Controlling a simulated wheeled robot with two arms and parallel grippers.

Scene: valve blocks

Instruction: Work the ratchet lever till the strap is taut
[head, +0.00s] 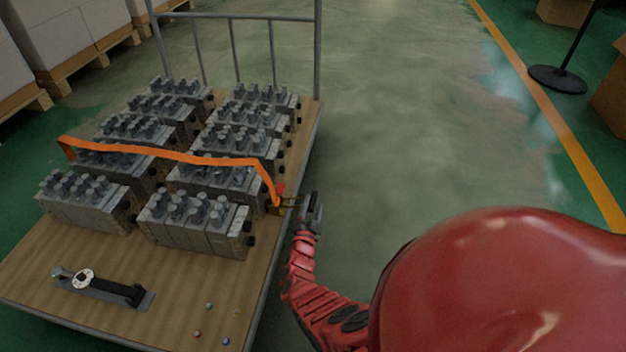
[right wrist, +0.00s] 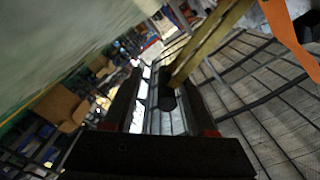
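The orange strap (head: 190,158) runs across the tops of the grey valve blocks (head: 198,222) on the cart. It is raised clear of some blocks and bends down at the right side. The ratchet (head: 278,203), brass-coloured with a red part, sits at the strap's right end by the cart's edge. My right gripper (head: 308,209) is just right of it. In the right wrist view, the ratchet lever (right wrist: 205,45) is a brass bar with a black end, which lies between the fingers of my right gripper (right wrist: 165,105). Gaps show beside it; the fingers look open. My left gripper is out of view.
The wooden cart deck (head: 60,255) carries several valve blocks in two rows. A black-handled tool (head: 100,287) and several small coloured balls lie near its front. A metal rail (head: 240,17) stands at the back. The floor (head: 410,130) right of the cart is clear.

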